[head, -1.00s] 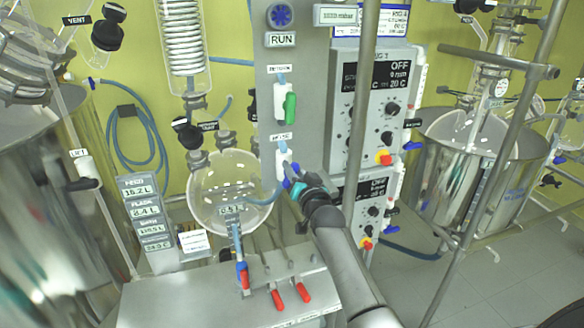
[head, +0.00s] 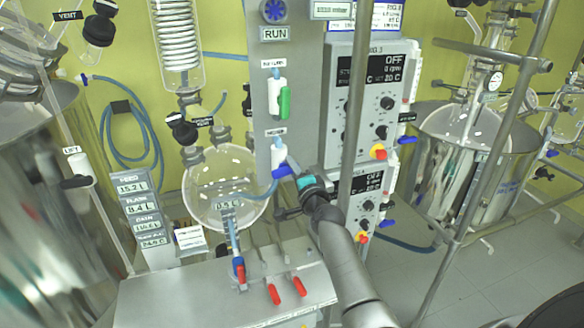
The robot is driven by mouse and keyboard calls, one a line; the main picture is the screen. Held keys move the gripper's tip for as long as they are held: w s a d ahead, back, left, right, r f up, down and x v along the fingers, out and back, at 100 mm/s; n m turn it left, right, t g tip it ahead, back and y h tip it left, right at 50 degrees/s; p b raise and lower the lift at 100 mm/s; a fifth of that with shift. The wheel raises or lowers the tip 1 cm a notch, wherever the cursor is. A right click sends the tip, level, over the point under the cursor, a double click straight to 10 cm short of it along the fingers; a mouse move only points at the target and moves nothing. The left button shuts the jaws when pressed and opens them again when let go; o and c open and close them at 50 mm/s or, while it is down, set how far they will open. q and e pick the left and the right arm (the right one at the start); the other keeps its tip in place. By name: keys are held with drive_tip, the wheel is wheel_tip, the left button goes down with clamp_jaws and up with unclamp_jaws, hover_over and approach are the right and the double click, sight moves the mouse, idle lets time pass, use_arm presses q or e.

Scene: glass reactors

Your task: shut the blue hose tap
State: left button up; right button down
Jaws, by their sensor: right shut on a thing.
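The blue hose tap is a white valve body (head: 279,152) under a small label on the grey panel, with a blue lever (head: 284,170) at its lower end. The lever lies close to level, pointing right, and its outer end is partly hidden by the gripper. My right gripper (head: 296,176) reaches up from the lower right and is shut on the blue lever. My left gripper is not in view.
A white tap with an upright green lever (head: 285,102) sits above on the same panel (head: 262,75). A metal pole (head: 355,95) stands close to my right arm. Red-handled taps (head: 273,293) are on the steel box below. Control units (head: 378,100) stand to the right.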

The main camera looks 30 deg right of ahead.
drive_tip(key=shift+f+m, duration=0.25)
drive_tip(key=shift+m, duration=1.05)
drive_tip(key=c, duration=0.7)
unclamp_jaws()
drive_tip(key=shift+s, duration=0.1)
drive_tip(key=v, duration=1.5)
drive_tip(key=shift+a+p, duration=0.1)
drive_tip(key=shift+p, duration=0.2)
